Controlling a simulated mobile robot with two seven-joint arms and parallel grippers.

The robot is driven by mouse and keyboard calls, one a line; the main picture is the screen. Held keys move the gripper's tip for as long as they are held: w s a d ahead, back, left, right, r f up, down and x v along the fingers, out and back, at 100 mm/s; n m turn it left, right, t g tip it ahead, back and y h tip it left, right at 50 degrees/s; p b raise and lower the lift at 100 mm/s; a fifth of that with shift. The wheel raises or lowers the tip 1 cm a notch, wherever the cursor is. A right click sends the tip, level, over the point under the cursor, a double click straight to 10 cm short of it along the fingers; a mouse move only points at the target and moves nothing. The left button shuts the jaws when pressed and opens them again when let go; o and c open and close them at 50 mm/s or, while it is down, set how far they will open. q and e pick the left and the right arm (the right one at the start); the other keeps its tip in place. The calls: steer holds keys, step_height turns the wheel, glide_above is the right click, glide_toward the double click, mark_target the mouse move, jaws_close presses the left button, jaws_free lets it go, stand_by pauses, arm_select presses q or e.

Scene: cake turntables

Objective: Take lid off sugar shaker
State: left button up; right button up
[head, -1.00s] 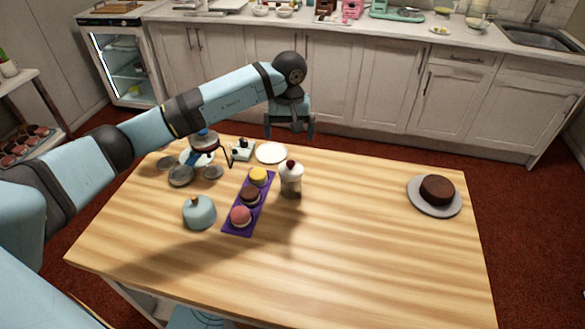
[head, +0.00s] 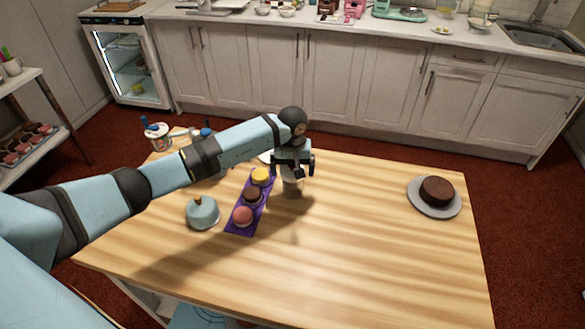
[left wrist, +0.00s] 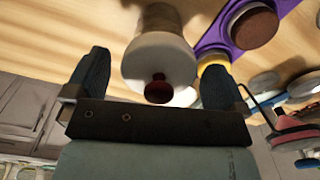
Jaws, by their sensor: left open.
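The sugar shaker (head: 291,188) stands upright on the table, a pale jar with its top hidden behind my left gripper (head: 295,170) in the head view. In the left wrist view its white domed lid (left wrist: 158,58) with a dark red knob (left wrist: 158,89) shows between the fingers of my left gripper (left wrist: 153,76). The gripper is open, pointing down just above the shaker, with a finger to each side of the lid. I see no clear contact. My right gripper is not in view.
A purple tray (head: 263,212) with three small cakes lies just left of the shaker. A light blue dome (head: 202,213) stands farther left. A chocolate cake (head: 437,190) sits on a grey plate (head: 430,209) at the right. The table's middle and front (head: 350,250) are clear.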

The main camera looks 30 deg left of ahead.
arm_select(q)
steer(key=c, duration=0.8)
steer(key=shift+c, duration=0.2)
